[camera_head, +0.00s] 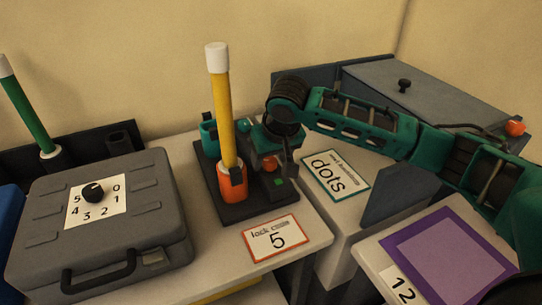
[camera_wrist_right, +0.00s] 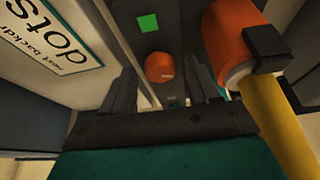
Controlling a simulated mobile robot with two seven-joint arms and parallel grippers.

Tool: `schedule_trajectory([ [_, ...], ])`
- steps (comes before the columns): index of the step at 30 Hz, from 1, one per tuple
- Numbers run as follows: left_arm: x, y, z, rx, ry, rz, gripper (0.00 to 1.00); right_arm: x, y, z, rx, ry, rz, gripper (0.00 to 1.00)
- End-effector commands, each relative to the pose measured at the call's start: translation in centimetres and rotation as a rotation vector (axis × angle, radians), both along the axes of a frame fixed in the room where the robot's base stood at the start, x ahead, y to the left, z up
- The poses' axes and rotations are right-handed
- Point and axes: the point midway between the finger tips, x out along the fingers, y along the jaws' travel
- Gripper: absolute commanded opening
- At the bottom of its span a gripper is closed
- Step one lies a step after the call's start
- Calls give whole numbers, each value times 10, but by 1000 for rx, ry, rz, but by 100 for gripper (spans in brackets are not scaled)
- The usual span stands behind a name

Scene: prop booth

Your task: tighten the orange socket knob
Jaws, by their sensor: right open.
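The orange knob (camera_head: 269,163) is a small round knob on the dark base (camera_head: 240,205), to the right of the orange socket (camera_head: 232,186). The orange socket holds an upright yellow pole (camera_head: 221,115) with a white top. My right gripper (camera_head: 280,163) is open and points down at the base by the knob. In the right wrist view the orange knob (camera_wrist_right: 159,67) shows beyond and between the two apart fingers (camera_wrist_right: 160,85). I cannot tell whether either finger touches it. The orange socket (camera_wrist_right: 232,42) is to the right there. My left gripper is not in view.
A green square (camera_head: 280,182) is lit on the base. A teal socket (camera_head: 209,132) and teal knob (camera_head: 243,125) stand behind. A grey case (camera_head: 100,220) is at left.

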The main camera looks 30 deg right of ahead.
Motion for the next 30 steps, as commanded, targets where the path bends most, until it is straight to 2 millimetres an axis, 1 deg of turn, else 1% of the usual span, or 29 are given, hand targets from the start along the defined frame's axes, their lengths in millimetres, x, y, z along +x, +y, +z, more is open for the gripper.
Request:
schedule_trajectory([
  [4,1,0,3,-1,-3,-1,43,-1,0,5,1,-1,0,60],
  [7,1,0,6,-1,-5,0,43,-6,1,16,0,-2,1,60],
  [11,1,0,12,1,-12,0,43,-15,2,42,1,-4,2,60],
  [15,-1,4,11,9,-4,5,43,-28,3,72,0,-5,1,60],
  [18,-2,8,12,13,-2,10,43,-36,4,90,1,-3,2,60],
  [21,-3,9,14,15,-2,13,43,-42,4,104,0,-3,1,60],
  [25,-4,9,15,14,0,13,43,-47,4,116,0,-2,0,60],
  [30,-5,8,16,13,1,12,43,-49,4,120,0,0,0,60],
])
